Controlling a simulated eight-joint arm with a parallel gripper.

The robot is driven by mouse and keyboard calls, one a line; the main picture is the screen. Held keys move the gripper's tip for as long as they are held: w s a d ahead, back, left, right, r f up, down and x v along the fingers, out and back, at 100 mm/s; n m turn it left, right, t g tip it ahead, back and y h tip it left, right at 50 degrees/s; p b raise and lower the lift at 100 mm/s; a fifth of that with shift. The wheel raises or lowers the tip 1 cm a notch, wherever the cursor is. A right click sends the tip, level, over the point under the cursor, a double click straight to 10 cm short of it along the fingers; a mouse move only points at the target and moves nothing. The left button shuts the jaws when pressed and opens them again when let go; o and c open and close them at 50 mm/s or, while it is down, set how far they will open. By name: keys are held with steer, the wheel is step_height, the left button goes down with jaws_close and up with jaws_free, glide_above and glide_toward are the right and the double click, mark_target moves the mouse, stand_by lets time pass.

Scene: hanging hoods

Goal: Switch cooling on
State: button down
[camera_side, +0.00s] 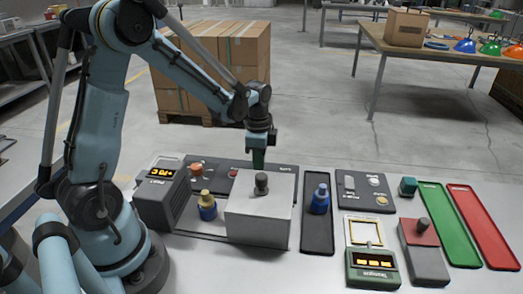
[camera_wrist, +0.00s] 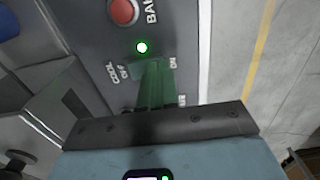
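The dark control panel (camera_wrist: 90,45) fills the upper part of the wrist view, with printed "COOL", "OFF" and "ON" marks. A small round lamp (camera_wrist: 141,47) above these marks glows green. My gripper (camera_wrist: 155,75) has green fingers that look closed together, right over the panel between the "OFF" and "ON" marks. The cooling switch itself is hidden by the fingers, so I cannot tell its position or whether they touch it. In the side view my gripper (camera_side: 258,162) points down at the panel, its tips partly hidden behind a grey box.
A red button (camera_wrist: 124,10) is close by on the panel. The grey box (camera_side: 258,222) with a dark knob stands in front. Green (camera_side: 455,225) and red (camera_side: 487,225) trays lie right.

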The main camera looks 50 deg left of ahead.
step_height(320, 180, up, 7)
stand_by(0.9)
